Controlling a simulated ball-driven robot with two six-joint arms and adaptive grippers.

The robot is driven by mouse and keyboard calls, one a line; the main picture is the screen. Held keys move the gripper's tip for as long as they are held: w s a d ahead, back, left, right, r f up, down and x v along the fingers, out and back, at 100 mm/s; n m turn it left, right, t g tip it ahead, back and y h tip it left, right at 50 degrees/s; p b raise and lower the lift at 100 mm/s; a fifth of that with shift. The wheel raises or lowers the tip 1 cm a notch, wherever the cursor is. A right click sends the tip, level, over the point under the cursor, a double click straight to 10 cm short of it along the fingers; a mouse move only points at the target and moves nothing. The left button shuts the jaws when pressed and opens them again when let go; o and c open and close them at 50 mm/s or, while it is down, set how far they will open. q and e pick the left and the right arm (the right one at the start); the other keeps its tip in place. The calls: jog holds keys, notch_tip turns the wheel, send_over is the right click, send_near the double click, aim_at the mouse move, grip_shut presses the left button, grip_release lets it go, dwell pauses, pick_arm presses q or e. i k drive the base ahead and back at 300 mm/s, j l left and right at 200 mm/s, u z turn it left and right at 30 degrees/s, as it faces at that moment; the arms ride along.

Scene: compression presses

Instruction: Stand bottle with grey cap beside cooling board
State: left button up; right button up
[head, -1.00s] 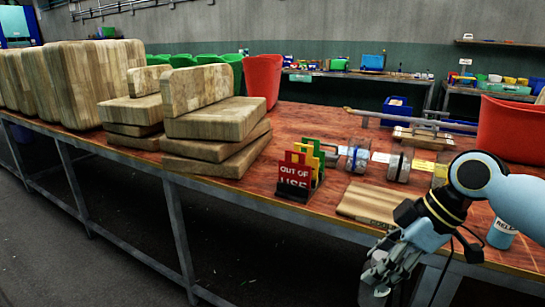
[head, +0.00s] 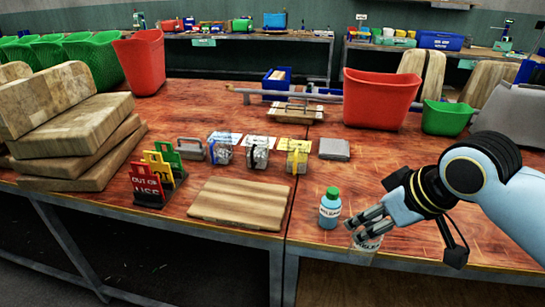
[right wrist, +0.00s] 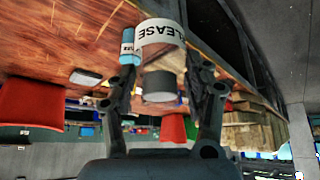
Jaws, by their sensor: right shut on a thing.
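My right gripper (head: 368,226) is shut on a clear bottle (head: 367,242) with a white label, near the table's front edge. In the right wrist view its grey cap (right wrist: 160,87) shows between the fingers, and its label (right wrist: 158,33) reads "LEASE". The fingers hide part of it in the head view. The light wooden board (head: 238,204), seemingly the cooling board, lies flat at the front edge, left of the gripper. A blue bottle with a green cap (head: 330,208) stands upright between the board and my gripper. My left gripper is not in view.
Colored "out of use" signs (head: 158,178) stand left of the board. Clamp-like devices (head: 258,152) and a grey slab (head: 334,149) lie behind it. A red bin (head: 380,98) and green bin (head: 447,117) stand farther back. Some table between board and green-capped bottle is bare.

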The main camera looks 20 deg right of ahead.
aim_at(334, 175)
jog(key=i+l, duration=0.8)
jog(key=i, duration=0.05)
